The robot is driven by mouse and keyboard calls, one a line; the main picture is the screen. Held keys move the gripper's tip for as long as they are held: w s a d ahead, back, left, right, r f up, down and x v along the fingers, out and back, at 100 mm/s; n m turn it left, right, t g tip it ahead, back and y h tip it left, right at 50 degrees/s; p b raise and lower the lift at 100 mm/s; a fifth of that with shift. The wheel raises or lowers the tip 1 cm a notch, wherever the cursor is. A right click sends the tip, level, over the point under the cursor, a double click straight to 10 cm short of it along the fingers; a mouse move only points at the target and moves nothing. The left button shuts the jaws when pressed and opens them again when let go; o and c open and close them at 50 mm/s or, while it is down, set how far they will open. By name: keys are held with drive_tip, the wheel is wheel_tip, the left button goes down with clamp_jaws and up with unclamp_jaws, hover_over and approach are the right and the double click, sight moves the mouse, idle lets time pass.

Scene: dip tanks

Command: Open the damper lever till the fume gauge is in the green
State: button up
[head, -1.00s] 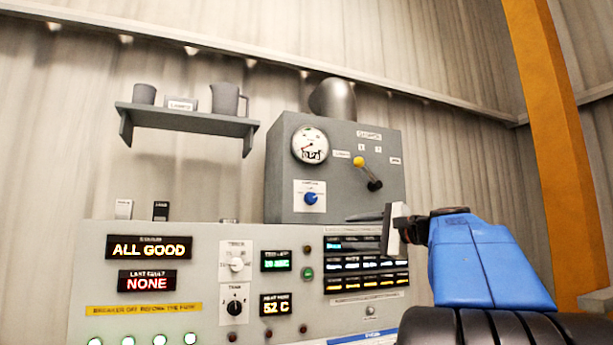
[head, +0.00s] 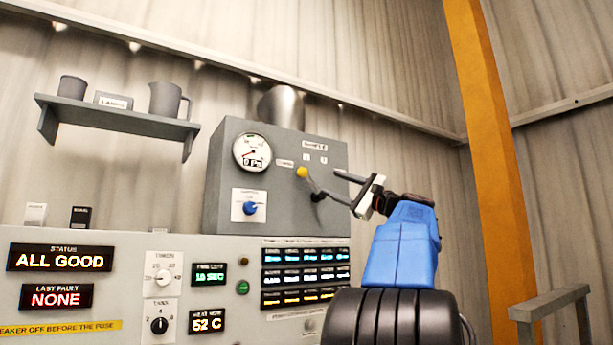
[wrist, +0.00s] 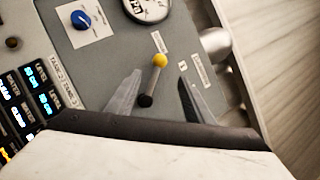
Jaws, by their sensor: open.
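My gripper (head: 327,184) is open and empty in front of the box, at the lever's right. In the wrist view the lever's yellow knob (wrist: 159,61) shows between and beyond the two fingers of my gripper (wrist: 155,90). I see no clear contact. The gauge is cut off at the top there.
A blue knob (head: 250,208) sits on a white plate below the gauge. The control panel (head: 130,260) below has lit displays reading ALL GOOD and NONE. A shelf (head: 120,118) with jugs is at upper left. An orange post (head: 485,120) stands at right.

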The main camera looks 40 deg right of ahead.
sight(306, 174)
drive_tip(key=x, duration=1.3)
drive_tip(key=shift+s, duration=0.1)
clamp_jaws()
